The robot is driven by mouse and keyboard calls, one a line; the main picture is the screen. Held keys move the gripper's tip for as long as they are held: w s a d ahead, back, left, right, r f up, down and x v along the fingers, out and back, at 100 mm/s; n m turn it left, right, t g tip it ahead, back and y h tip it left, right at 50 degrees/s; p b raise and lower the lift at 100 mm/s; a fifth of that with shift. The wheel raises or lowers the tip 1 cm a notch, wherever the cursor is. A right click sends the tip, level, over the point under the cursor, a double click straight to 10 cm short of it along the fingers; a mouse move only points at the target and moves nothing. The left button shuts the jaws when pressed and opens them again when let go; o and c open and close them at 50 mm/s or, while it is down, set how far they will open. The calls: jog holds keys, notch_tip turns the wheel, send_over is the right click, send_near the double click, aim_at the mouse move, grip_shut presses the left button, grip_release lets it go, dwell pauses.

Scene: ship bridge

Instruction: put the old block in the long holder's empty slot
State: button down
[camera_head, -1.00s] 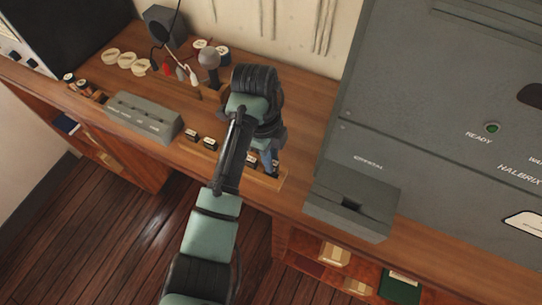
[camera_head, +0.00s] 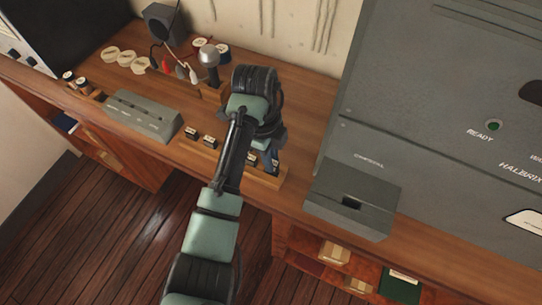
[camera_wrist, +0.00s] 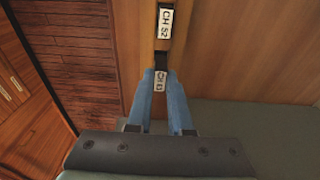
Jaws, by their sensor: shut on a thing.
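My gripper (camera_head: 271,165) reaches down over the right end of the long holder (camera_head: 262,178), a wooden strip along the desk's front edge. In the wrist view my blue fingers (camera_wrist: 158,84) are shut on a small dark block (camera_wrist: 160,62) with a white label whose number is hard to read. The block is in line with the holder; whether it is fully seated I cannot tell. Another block, labelled CH 52 (camera_wrist: 164,22), stands in the holder just ahead, and shows beside my gripper in the head view (camera_head: 252,160). Two more blocks (camera_head: 191,133) stand farther left.
A grey box with a dark slot (camera_head: 352,203) stands right of the holder, against a large grey cabinet (camera_head: 430,120). A grey labelled unit (camera_head: 143,116) lies to the left.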

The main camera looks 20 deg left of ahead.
jog(key=shift+f, duration=1.1)
dwell(2.9)
jog(key=c, duration=0.8)
grip_release()
jog(key=shift+o, duration=0.2)
jog(key=shift+r, duration=0.1)
notch_tip(320, 180, up, 13)
jog(key=a+p, duration=0.1)
jog(key=p, duration=0.3)
jog(key=shift+a, duration=0.3)
jog(key=shift+f, duration=0.2)
